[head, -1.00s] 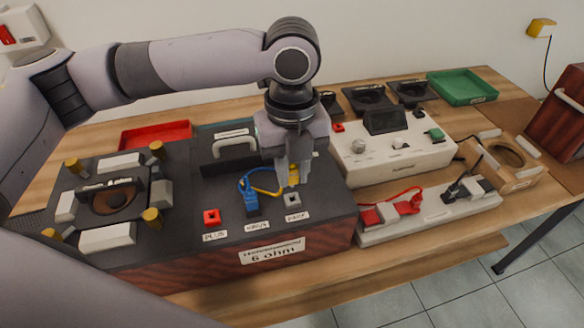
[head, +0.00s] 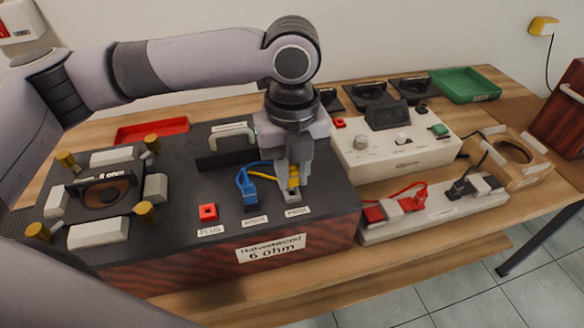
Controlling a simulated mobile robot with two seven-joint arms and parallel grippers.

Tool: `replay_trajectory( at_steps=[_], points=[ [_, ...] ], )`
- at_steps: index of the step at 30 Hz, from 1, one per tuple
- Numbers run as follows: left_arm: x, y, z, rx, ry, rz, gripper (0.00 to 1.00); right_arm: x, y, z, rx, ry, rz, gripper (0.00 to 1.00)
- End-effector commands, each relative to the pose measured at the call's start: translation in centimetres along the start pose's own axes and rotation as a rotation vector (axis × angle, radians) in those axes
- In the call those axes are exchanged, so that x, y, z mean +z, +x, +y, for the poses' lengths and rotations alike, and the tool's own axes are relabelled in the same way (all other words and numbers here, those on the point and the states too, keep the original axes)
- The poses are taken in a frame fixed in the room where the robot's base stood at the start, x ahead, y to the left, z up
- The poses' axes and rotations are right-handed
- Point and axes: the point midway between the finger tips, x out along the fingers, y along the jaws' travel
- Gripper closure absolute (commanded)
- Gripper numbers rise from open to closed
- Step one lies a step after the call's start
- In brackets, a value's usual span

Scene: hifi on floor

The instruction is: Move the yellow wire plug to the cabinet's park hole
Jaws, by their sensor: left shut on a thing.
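My left gripper (head: 293,192) points down at the front right of the dark cabinet top (head: 190,185). It is shut on the yellow wire plug (head: 294,180). The plug is upright, right over the park hole's grey socket (head: 292,199) behind the PARK label (head: 297,211). The fingers partly hide plug and socket, so I cannot tell whether the plug's tip is inside. The yellow wire (head: 261,178) loops left behind the blue plug (head: 249,192), which stands at the MINUS label (head: 255,221). My right gripper is not in view.
A red socket (head: 208,212) stands left of the blue plug. A handle (head: 232,134) and a round speaker-like unit (head: 105,194) are on the cabinet. Right of it are a white device (head: 400,155) and a power strip (head: 435,207) with a red cable.

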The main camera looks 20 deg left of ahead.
Motion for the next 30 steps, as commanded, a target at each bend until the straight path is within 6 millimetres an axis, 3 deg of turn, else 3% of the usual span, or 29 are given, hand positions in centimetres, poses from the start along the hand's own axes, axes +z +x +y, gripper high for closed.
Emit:
replay_trajectory(
  at_steps=[30],
  points=[
    [0.0,-0.04,-0.03,0.0,0.0,0.0,1.0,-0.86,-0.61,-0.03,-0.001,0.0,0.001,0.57]
  ],
)
